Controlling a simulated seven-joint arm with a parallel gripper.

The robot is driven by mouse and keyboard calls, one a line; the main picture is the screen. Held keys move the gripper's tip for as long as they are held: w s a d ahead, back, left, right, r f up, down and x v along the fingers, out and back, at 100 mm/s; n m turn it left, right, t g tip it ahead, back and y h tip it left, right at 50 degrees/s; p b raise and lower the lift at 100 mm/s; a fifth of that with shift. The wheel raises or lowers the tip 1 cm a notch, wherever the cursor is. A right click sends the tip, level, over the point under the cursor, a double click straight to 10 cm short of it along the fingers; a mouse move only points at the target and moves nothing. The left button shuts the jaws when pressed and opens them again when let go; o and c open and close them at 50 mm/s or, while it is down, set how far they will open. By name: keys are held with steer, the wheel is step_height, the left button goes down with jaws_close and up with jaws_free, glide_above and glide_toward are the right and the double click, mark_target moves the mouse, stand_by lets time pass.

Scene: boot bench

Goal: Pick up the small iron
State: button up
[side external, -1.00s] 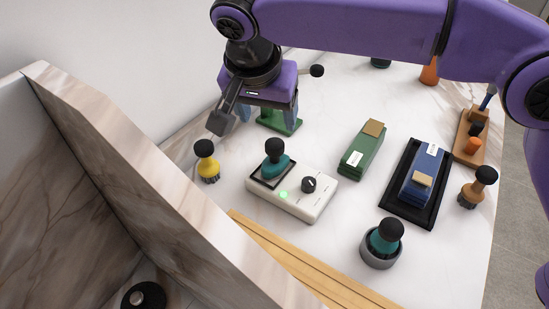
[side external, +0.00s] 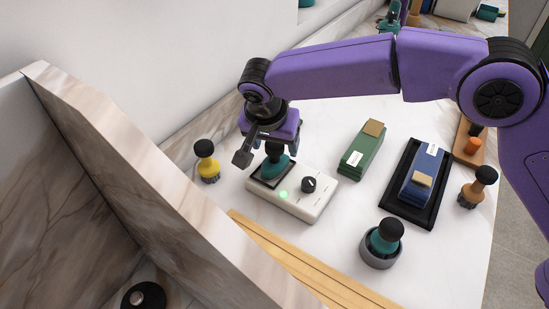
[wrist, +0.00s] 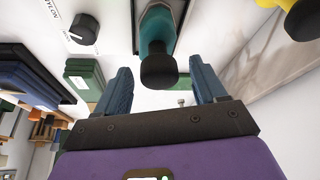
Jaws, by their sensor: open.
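The small iron, a teal body with a black round knob, stands on the white control unit (side external: 312,201) in the side view; its teal part (side external: 280,167) shows below my gripper (side external: 272,142). In the wrist view the small iron (wrist: 157,32) points its black knob toward the space between my two blue fingers (wrist: 163,72). My gripper is open, with clear gaps on both sides of the knob. I cannot tell exactly how far down the fingers reach. A similar teal piece with a black knob (side external: 385,240) stands in a grey round cup.
A yellow brush (side external: 207,164) stands close left of the unit. A wooden strip (side external: 300,262) and marble wall (side external: 130,150) border the front left.

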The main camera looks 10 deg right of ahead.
steer(key=shift+f, duration=0.2)
jaws_close()
steer(key=shift+r, duration=0.2)
